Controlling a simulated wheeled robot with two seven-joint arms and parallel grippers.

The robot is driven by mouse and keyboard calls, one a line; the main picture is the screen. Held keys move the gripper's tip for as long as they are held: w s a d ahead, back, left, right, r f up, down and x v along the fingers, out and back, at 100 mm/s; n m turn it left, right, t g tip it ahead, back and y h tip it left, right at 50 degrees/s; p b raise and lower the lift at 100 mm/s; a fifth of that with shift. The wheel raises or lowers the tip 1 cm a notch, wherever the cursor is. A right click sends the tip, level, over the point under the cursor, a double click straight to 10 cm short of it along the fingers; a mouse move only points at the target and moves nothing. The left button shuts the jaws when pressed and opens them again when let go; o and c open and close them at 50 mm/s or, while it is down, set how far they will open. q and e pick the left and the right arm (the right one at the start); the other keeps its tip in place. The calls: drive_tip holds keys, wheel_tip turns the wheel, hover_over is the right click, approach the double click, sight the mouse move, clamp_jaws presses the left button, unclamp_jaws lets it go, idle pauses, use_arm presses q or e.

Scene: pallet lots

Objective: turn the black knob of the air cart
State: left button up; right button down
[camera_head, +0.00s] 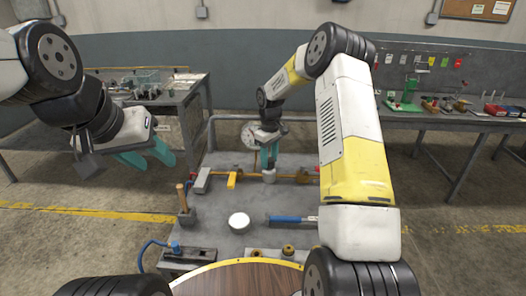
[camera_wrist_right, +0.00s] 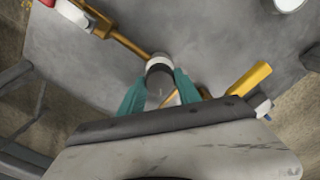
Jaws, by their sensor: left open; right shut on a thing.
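The air cart (camera_head: 222,240) is a grey-topped cart in the middle of the head view, with a brass pipe along its back. My right gripper (camera_head: 268,162) reaches down to the pipe and is shut on the black knob. In the right wrist view the dark knob (camera_wrist_right: 159,82) sits between the teal fingers of the right gripper (camera_wrist_right: 160,92), with a pale collar around it beside the brass pipe (camera_wrist_right: 128,42). In the head view the fingers hide most of the knob. My left gripper (camera_head: 146,157) is open and empty, in the air left of the cart.
A round gauge (camera_head: 249,136) stands behind the right gripper. A yellow lever (camera_head: 232,180) is left of the knob. A white round object (camera_head: 239,221), a blue-handled tool (camera_head: 286,219) and a wooden-handled hammer (camera_head: 183,200) are on the cart. Workbenches stand along the wall.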

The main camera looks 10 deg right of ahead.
sight(269, 159)
drive_tip(key=shift+m, duration=0.6)
drive_tip(key=c, duration=0.9)
unclamp_jaws()
drive_tip(key=shift+o, duration=0.2)
drive_tip(key=shift+r, duration=0.1)
wheel_tip(269, 159, up, 8)
drive_tip(key=shift+f, duration=0.25)
drive_tip(key=shift+r, duration=0.1)
